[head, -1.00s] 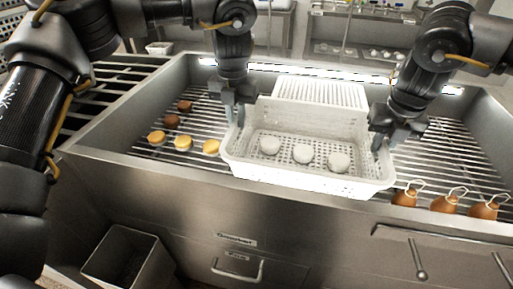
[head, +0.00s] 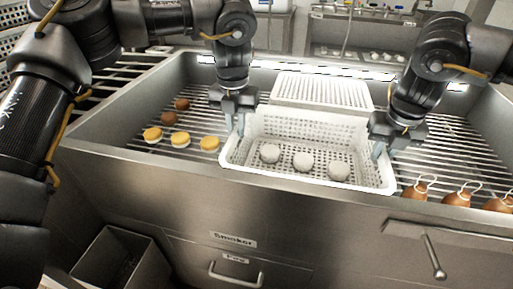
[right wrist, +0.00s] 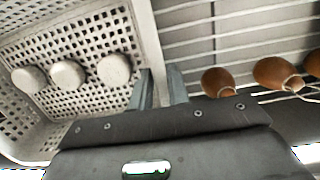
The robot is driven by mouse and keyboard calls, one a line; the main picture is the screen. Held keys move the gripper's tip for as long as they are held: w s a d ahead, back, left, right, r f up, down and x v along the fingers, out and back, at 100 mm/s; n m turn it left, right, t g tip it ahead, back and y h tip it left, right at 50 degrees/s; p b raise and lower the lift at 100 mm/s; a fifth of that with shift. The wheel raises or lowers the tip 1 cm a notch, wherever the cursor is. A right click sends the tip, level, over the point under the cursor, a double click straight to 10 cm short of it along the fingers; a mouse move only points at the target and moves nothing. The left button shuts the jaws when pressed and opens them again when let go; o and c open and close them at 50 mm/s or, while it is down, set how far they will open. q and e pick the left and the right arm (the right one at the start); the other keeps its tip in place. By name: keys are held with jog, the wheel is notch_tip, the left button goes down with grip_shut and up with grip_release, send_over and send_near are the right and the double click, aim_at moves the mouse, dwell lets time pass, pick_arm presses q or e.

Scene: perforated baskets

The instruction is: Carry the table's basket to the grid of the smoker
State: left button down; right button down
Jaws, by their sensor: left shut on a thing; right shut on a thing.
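The white perforated basket (head: 300,178) is over the smoker's grid, close to the front edge, with three pale round pieces (head: 303,161) on its floor. Whether its bottom touches the grid is hidden by its front wall. My left gripper (head: 237,125) is shut on the basket's left side wall. My right gripper (head: 379,147) is shut on its right side wall. In the right wrist view the right fingers (right wrist: 160,88) straddle the basket's rim (right wrist: 147,45). The smoker's grid (head: 440,150) shows on both sides of the basket.
Yellow-topped round pieces (head: 180,139) and brown ones (head: 181,104) lie on the grid at the left. Brown tied items (head: 416,189) lie at the right front. The steel smoker walls (head: 120,170) surround the grid.

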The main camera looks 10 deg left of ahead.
pick_arm(q)
jog(key=c, duration=1.4)
grip_release()
jog(key=shift+p, duration=0.3)
pick_arm(e)
jog(key=c, duration=1.3)
grip_release()
jog(key=shift+c, duration=0.2)
pick_arm(q)
jog(key=shift+r, duration=0.55)
notch_tip(320, 180, up, 11)
pick_arm(e)
notch_tip(320, 180, up, 12)
jog(key=s, duration=0.2)
